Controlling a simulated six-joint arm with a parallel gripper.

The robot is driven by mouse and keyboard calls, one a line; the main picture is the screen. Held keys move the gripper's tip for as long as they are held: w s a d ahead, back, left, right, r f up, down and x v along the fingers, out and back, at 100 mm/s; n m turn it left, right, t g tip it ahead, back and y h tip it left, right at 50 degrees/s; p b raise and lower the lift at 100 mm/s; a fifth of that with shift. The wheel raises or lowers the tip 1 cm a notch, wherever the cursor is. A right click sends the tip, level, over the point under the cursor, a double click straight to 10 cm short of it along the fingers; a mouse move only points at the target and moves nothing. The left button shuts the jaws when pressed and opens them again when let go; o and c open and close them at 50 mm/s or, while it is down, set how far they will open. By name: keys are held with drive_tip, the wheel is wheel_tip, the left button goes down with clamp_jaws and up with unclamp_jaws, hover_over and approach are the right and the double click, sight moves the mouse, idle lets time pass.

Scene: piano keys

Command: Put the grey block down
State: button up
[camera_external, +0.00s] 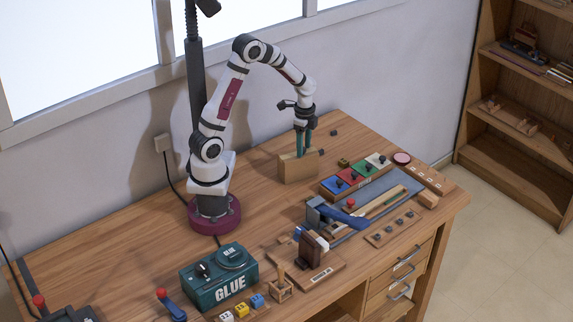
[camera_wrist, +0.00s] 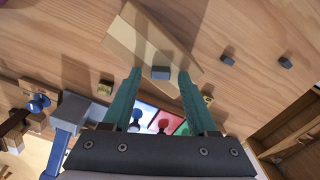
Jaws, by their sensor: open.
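The grey block (camera_wrist: 160,73) shows in the wrist view between my fingertips, against the light wooden block (camera_wrist: 130,40). My gripper (camera_wrist: 158,78) has its two teal fingers spread wide, with a visible gap on each side of the grey block. In the external view my gripper (camera_external: 302,152) points down at the top of the light wooden block (camera_external: 297,168). I cannot make out the grey block there. I cannot tell whether it rests on the wooden block.
Two small dark blocks (camera_wrist: 227,59) (camera_wrist: 286,62) lie on the table beside the wooden block. A panel of coloured squares (camera_external: 357,174) and a blue-grey tray (camera_external: 385,190) stand to the right. A teal glue box (camera_external: 218,277) is at the front. Bare tabletop (camera_external: 255,205) lies between.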

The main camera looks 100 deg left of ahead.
wheel_tip(320, 180, up, 12)
drive_tip(key=s+d+r, duration=0.2)
drive_tip(key=s+d, duration=0.1)
drive_tip(key=d, duration=0.9)
drive_tip(key=s+d+f+m+y, duration=0.1)
drive_tip(key=s+d+f, duration=0.1)
drive_tip(key=s+d, duration=0.7)
drive_tip(key=shift+s+f+y, duration=0.15)
drive_tip(key=shift+s+y, duration=0.25)
drive_tip(key=shift+s, duration=0.3)
drive_tip(key=shift+c, duration=0.7)
drive_tip(key=w+a+r+n, duration=0.2)
drive_tip(key=w, duration=0.3)
drive_tip(key=n+h, duration=0.2)
drive_tip(key=n, duration=1.1)
hover_over(321, 150)
wheel_tip(321, 150, down, 8)
wheel_tip(321, 150, down, 16)
drive_tip(key=shift+d+r, duration=0.1)
drive_tip(key=shift+r, duration=0.15)
clamp_jaws()
